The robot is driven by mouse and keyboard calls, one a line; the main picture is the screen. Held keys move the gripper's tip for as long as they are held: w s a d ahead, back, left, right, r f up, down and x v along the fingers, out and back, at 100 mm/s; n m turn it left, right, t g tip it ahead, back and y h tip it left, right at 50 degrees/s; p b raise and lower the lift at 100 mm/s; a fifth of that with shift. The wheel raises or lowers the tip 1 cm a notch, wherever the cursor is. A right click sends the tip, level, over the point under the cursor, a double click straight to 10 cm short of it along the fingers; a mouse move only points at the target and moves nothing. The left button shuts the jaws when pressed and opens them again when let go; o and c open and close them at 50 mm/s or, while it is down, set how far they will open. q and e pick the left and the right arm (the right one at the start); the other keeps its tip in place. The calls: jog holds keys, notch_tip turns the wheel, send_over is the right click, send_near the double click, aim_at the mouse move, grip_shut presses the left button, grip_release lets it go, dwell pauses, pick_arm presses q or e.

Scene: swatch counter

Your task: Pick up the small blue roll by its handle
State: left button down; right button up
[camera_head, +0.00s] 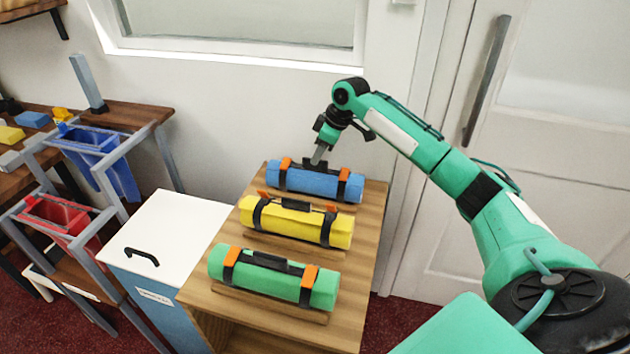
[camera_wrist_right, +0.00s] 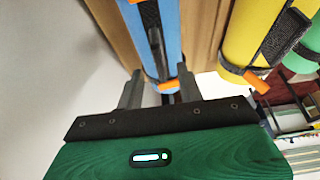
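The blue roll (camera_head: 312,182) lies at the far end of a wooden table, with black straps, orange tabs and a dark handle on top. My right gripper (camera_head: 318,158) is just above its handle region in the head view. In the right wrist view, the two fingers (camera_wrist_right: 158,88) stand apart, with the blue roll (camera_wrist_right: 163,50) visible beyond and between them. The dark handle (camera_wrist_right: 152,22) runs along the roll there. No contact between the fingers and the handle can be made out. My left gripper is not in view.
A yellow roll (camera_head: 295,222) and a green roll (camera_head: 270,278) lie nearer on the same wooden table (camera_head: 355,290). A white-topped cabinet (camera_head: 165,235) stands to the left. A rack with blue (camera_head: 100,150) and red (camera_head: 62,217) bins is farther left. A wall is behind.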

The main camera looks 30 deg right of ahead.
aim_at(315, 176)
jog(key=x, duration=0.3)
jog(key=shift+a+f, duration=0.1)
jog(key=shift+f, duration=0.25)
grip_shut()
jog(key=shift+w+r, duration=0.1)
